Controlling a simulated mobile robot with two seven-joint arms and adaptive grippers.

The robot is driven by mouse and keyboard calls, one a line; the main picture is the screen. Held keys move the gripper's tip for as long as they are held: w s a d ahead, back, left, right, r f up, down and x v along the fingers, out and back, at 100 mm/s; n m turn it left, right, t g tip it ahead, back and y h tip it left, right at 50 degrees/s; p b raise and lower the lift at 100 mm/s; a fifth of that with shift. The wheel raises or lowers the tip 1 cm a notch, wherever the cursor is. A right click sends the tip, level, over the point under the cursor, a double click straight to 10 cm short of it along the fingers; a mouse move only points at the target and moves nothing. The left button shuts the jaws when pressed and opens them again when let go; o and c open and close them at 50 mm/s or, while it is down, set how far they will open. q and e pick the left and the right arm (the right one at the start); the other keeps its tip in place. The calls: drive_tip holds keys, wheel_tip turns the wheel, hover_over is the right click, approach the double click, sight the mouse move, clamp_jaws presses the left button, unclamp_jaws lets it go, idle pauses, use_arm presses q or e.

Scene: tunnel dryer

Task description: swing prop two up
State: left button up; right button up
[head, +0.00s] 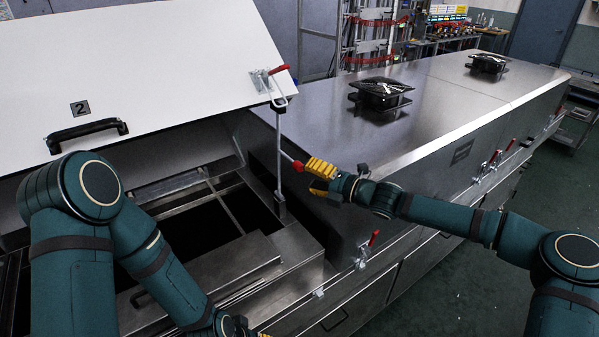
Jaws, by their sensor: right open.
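The white lid marked 2 (150,60) is raised and tilted on the left. Prop two (279,150), a thin grey rod, stands nearly upright from a bracket on the dryer's edge. Its upper end is at the toggle clamp (275,88) with a red handle on the lid's lower right corner; I cannot tell if they are locked together. A short lever with a red knob (299,166) sticks out from the rod. My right gripper (312,177), with yellow fingers, is open just right of the knob. My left gripper (263,334) barely shows at the bottom edge.
The open bay (205,225) with dark openings lies under the lid. A steel housing (430,100) with two black fans (382,93) runs to the back right. Red-handled clamps (368,250) line its front side. Green floor is free at the right.

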drive_tip(key=v, duration=0.6)
drive_tip(key=shift+s+d, duration=0.2)
drive_tip(key=shift+d, duration=0.05)
drive_tip(key=s+a+f+n+g+h+b, duration=0.25)
drive_tip(key=s+f+n, duration=0.4)
drive_tip(key=f, duration=0.45)
drive_tip(key=s+a+f+n+g+h+b, duration=0.1)
drive_tip(key=s+a+f+n+g+h, duration=0.2)
drive_tip(key=s+f+n, duration=0.6)
drive_tip(key=s+d+f+n+g+h+b, duration=0.1)
drive_tip(key=s+d+f+n, duration=0.3)
drive_tip(key=f+n, duration=0.5)
drive_tip(key=s+d+f+n+h+b, duration=0.4)
drive_tip(key=s+f+n, duration=0.4)
drive_tip(key=n, duration=0.5)
drive_tip(key=shift+s+f+g, duration=0.3)
drive_tip(key=shift+f+g, duration=0.05)
drive_tip(key=shift+f, duration=0.1)
